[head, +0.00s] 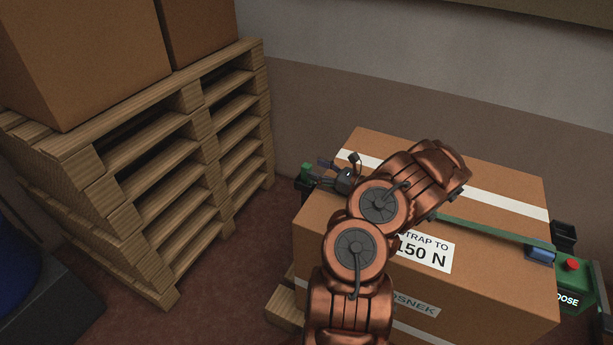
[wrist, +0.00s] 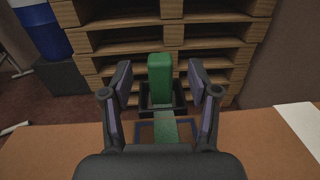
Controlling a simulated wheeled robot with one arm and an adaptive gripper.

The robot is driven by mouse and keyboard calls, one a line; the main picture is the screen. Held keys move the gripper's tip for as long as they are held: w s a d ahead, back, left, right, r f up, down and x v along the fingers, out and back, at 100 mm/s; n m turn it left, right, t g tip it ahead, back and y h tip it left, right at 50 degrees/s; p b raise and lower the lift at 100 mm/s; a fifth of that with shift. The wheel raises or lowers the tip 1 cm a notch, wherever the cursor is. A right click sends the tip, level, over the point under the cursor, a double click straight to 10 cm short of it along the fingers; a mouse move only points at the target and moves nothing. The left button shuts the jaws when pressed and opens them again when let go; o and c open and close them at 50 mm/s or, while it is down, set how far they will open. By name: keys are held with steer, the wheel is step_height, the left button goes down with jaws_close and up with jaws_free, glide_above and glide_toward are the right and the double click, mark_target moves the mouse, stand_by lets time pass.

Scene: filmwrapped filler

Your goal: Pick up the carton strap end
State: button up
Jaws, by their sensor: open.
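The green strap end (wrist: 160,82) stands upright between the fingers of my gripper (wrist: 160,68) in the wrist view. The fingers are apart, one on each side, with gaps on both sides. Its lower part sits at a black holder (wrist: 178,98) beyond the carton's edge. A green strap (wrist: 166,127) runs from it under my gripper. In the head view my gripper (head: 322,178) is over the carton's left end, beside the small green end (head: 306,171). The carton (head: 350,250) is brown with white bands; my arm hides part of its top and the strap's middle.
A green tensioner (head: 578,276) with a red button and a partly visible display stands at the carton's right. A blue piece (head: 540,256) sits on the strap there. Stacked wooden pallets (head: 170,190) bearing boxes stand at left.

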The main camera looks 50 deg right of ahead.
mark_target(311, 167)
steer(key=shift+x, duration=2.2)
jaws_close()
